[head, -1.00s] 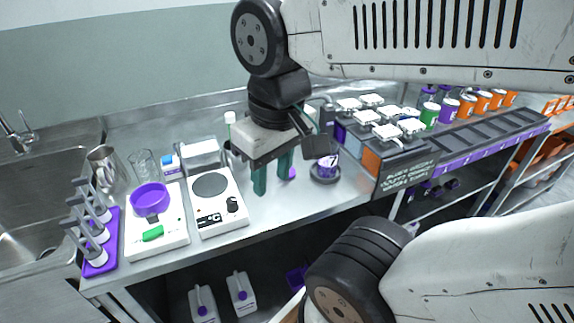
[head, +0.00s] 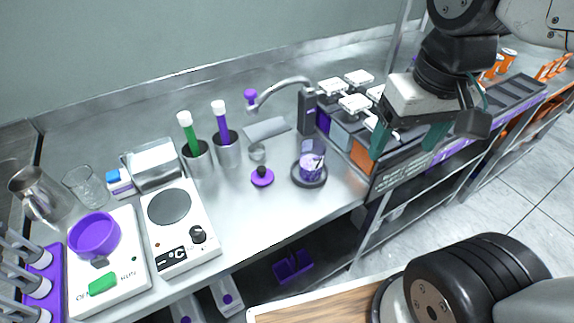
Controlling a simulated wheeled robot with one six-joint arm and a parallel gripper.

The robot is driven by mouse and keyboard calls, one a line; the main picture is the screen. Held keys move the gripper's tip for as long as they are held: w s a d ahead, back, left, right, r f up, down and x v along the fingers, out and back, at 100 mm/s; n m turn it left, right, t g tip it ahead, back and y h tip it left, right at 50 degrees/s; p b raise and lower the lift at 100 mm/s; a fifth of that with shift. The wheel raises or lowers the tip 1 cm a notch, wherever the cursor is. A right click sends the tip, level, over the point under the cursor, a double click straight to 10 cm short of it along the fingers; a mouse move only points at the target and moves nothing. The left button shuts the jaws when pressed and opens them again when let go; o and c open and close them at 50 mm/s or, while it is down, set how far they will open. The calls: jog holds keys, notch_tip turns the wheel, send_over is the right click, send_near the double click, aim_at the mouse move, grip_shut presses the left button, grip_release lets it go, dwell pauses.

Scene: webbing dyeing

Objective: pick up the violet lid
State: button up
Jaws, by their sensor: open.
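The violet lid (head: 262,177) lies on the steel bench in the head view, a flat violet disc with a dark knob on top. It sits left of a violet-filled glass vessel (head: 311,160) on a dark round base. My gripper (head: 407,142) is open and empty, well to the right of the lid, over the front of the dye machine. Its two green fingers point down, clear of the lid.
A hotplate (head: 183,228) and a scale with a violet bowl (head: 95,235) stand to the left. Two steel cups (head: 228,152) hold tubes behind the lid. The dye machine (head: 372,150) with white-topped units stands right. Bare bench lies in front of the lid.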

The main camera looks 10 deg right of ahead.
jog(key=w+a+f+m, duration=0.25)
jog(key=w+a, duration=0.35)
jog(key=w, duration=0.3)
jog(key=m+g, duration=0.1)
jog(key=m, duration=0.2)
send_over(261, 168)
notch_tip(261, 168, down, 10)
jog(key=shift+s+d+f, duration=0.15)
notch_tip(261, 168, down, 6)
jog(key=shift+f, duration=0.8)
jog(key=c, duration=1)
